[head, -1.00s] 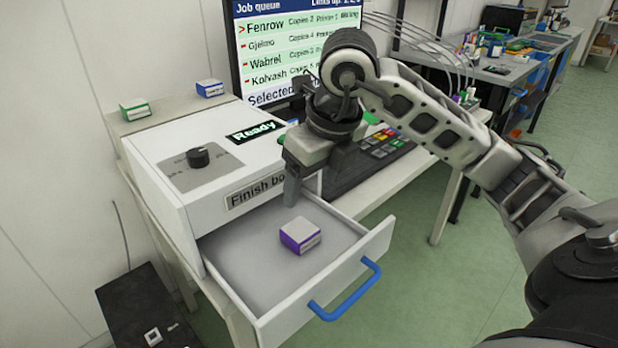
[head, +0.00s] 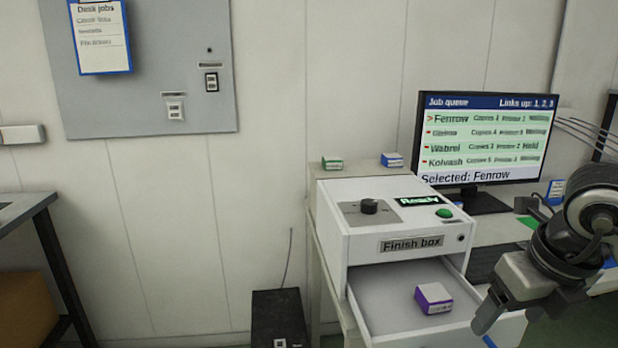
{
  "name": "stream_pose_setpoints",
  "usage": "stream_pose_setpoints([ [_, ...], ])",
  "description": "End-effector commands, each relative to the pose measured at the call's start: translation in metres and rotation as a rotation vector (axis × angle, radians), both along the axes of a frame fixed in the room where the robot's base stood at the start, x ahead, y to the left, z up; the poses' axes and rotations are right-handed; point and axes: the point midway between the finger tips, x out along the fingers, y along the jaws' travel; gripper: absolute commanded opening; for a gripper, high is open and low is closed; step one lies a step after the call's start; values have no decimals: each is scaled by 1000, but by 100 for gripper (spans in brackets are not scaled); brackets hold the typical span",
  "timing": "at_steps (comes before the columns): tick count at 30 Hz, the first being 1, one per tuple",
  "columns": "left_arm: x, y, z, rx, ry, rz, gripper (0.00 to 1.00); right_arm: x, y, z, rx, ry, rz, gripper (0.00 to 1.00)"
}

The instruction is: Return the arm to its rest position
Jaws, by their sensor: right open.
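My right gripper (head: 505,318) is at the lower right of the head view, pointing down over the right front part of the open drawer (head: 385,290). It is open, with nothing seen between its fingers. My right arm is bent and partly cut off by the right edge. My left gripper and arm are not in view. A purple and white carton (head: 433,297) lies in the drawer, left of the gripper and apart from it. The drawer belongs to the white finish box (head: 345,222), whose display reads Ready.
A green carton (head: 332,163) and a blue carton (head: 392,160) stand behind the finish box. A monitor (head: 485,140) shows a job queue with Fenrow selected. A keyboard (head: 487,262) is behind the gripper. A dark box (head: 277,315) stands left of the desk. A wall panel (head: 190,60) holds switches.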

Motion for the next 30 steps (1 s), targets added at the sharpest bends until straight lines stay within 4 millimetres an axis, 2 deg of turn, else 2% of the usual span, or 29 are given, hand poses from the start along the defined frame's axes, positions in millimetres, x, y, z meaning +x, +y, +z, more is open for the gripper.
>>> stream_pose_setpoints([
  [1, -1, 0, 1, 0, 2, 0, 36, -1, 12, -6, 46, 17, 35, 72],
  [8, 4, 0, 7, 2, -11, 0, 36, -12, 68, -25, 273, 71, 179, 72],
  [13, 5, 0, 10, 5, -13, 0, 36, -29, 121, -31, 529, 119, 282, 72],
  [17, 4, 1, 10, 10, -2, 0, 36, -49, 173, -22, 843, 169, 338, 72],
  [18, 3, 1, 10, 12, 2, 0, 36, -56, 191, -14, 983, 187, 340, 72],
  [20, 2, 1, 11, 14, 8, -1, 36, -64, 216, 3, 1222, 209, 309, 72],
  [21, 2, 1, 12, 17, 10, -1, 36, -65, 228, 19, 1402, 221, 257, 72],
  [23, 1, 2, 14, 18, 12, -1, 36, -59, 236, 40, 1671, 227, 116, 72],
  [24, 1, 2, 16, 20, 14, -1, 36, -49, 234, 50, 1836, 226, -13, 72],
  [26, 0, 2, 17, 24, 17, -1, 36, -30, 223, 52, 2046, 220, -262, 72],
  [28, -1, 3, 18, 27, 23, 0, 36, -7, 201, 34, 2221, 212, -624, 72],
  [29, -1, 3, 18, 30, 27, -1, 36, 1, 190, 19, 2266, 211, -799, 72],
  [30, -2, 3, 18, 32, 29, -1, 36, 6, 177, -8, 2296, 214, -1046, 72],
])
